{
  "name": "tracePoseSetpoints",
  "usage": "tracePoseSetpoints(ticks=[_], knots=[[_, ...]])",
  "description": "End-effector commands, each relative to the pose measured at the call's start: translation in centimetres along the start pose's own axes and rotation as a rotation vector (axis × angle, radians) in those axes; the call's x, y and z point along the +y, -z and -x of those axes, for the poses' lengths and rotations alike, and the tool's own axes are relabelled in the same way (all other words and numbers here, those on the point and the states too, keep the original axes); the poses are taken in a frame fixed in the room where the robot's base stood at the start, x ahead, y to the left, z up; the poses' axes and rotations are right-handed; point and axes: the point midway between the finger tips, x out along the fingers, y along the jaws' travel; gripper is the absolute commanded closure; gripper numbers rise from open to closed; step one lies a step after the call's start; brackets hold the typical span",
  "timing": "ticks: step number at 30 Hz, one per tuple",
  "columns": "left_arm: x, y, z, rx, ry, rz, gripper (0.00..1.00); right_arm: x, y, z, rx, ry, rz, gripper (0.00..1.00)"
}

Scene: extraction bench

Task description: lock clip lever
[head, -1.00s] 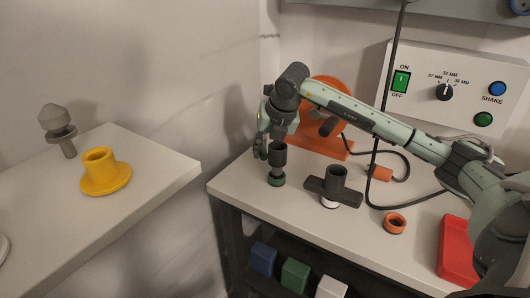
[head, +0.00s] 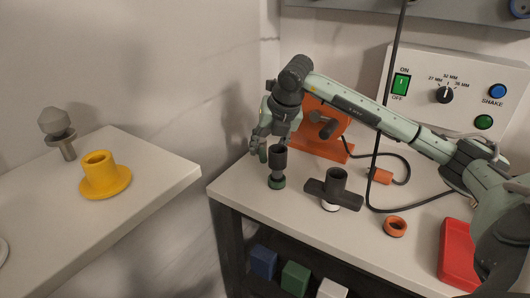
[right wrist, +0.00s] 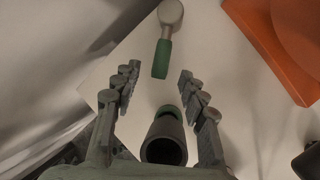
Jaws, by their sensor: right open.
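A lever with a green grip and a round grey end (right wrist: 162,55) lies ahead of my right gripper in the right wrist view, near the bench's edge. I take it for the clip lever; whether it is locked cannot be told. My right gripper (head: 269,148) is open, with nothing between its fingertips. In the right wrist view its fingers (right wrist: 158,80) are spread, with the lever's green end between and just beyond them. A dark hollow cylinder on a green base (head: 278,165) stands upright close beside the gripper. My left gripper is not in view.
An orange device with a dark knob (head: 318,142) stands behind the gripper. A dark T-shaped piece (head: 334,187), an orange ring (head: 395,226), a red tray (head: 457,252) and a cable occupy the bench. A control box (head: 455,90) is behind. A yellow flanged piece (head: 105,178) stands on the left table.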

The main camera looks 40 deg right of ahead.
Motion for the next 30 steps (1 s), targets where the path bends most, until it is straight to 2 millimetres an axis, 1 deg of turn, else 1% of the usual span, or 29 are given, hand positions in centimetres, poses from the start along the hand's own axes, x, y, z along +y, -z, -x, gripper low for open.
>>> tracePoseSetpoints(ticks=[1, 6, 9, 13, 18, 25, 26, 30], knots=[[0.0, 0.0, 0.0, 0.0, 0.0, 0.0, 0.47, 0.1, -0.2, 1.2, -0.005, -0.003, 0.002, 0.57], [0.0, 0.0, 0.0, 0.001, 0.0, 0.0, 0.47, 0.1, -0.1, 5.0, -0.005, -0.003, 0.002, 0.57], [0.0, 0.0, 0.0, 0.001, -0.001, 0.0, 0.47, 0.1, -0.1, 6.9, -0.004, -0.003, 0.002, 0.57], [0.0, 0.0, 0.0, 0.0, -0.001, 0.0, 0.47, 0.1, -0.1, 8.6, -0.003, -0.002, 0.0, 0.57], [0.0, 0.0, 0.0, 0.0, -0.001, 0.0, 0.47, 0.1, 0.0, 9.6, -0.001, -0.002, 0.0, 0.57], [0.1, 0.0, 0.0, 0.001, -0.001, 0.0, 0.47, 0.0, 0.0, 9.6, 0.0, -0.001, 0.001, 0.57], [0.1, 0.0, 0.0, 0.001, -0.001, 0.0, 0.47, 0.0, 0.0, 9.6, 0.0, -0.001, 0.001, 0.59], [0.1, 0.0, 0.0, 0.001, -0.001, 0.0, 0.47, -0.2, -0.3, 9.5, 0.013, 0.002, 0.044, 0.76]])
